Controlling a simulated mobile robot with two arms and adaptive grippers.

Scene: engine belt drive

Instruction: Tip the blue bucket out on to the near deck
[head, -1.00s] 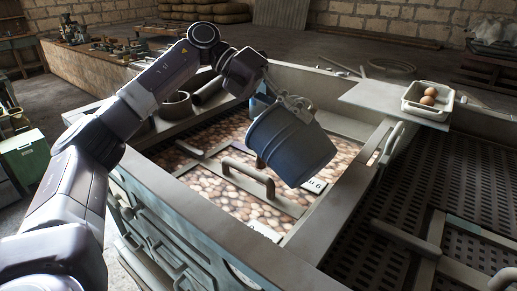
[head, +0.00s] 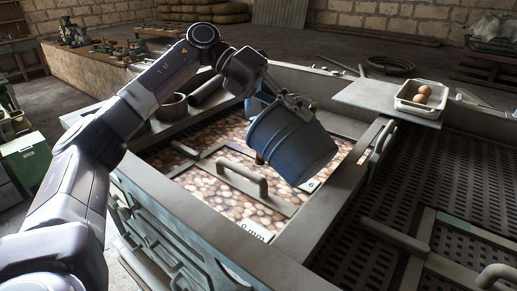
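The blue bucket (head: 290,150) hangs tilted in the air over a pebble-filled bay of a large metal machine. Its base points down and to the right, and its inside is hidden from me. My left gripper (head: 291,106) is at the bucket's upper edge and appears shut on it; the fingertips are partly hidden. Below lies a pebble-covered deck (head: 205,185) with a raised bar handle (head: 243,176) and small white labels. A dark perforated deck (head: 455,170) lies to the right. I cannot tell which is the near deck. My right gripper is out of view.
A pale tray with round brown objects (head: 420,100) stands on a flat plate (head: 375,98) at the right. Metal rims and a divider (head: 335,205) surround the bays. A pot (head: 172,107) sits on the left ledge. Handles stick up beside the perforated deck.

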